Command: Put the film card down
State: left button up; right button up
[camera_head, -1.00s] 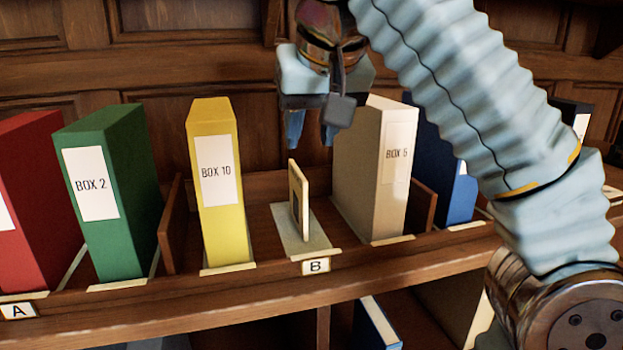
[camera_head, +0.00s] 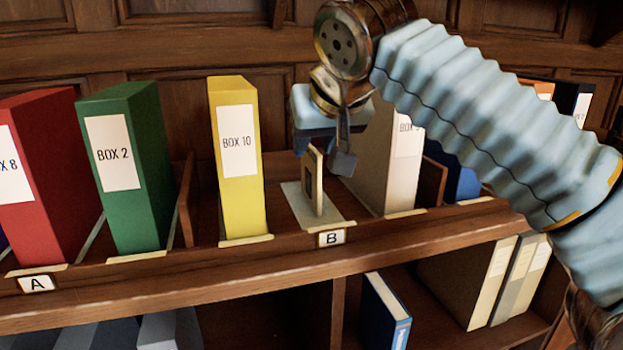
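The film card (camera_head: 318,187) is a small, pale, framed card. It stands upright on a pale base plate (camera_head: 297,208) in the shelf bay behind the B label (camera_head: 331,238). My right gripper (camera_head: 318,146) is pointing down right at the card's top edge. One blue finger shows just left of the card's top. The other finger is hidden behind a dark grey block on my wrist, so I cannot tell whether the fingers touch the card. My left gripper is not in view.
The yellow BOX 10 (camera_head: 238,160) stands left of the card and a beige box (camera_head: 405,165) stands close on its right. Green BOX 2 (camera_head: 127,170) and a red box (camera_head: 45,180) are further left. The shelf's front edge (camera_head: 200,285) runs below.

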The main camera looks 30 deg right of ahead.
aim_at(313, 148)
jog(key=x, duration=0.5)
jog(key=shift+d+r, duration=0.1)
jog(key=shift+d, duration=0.1)
grip_shut()
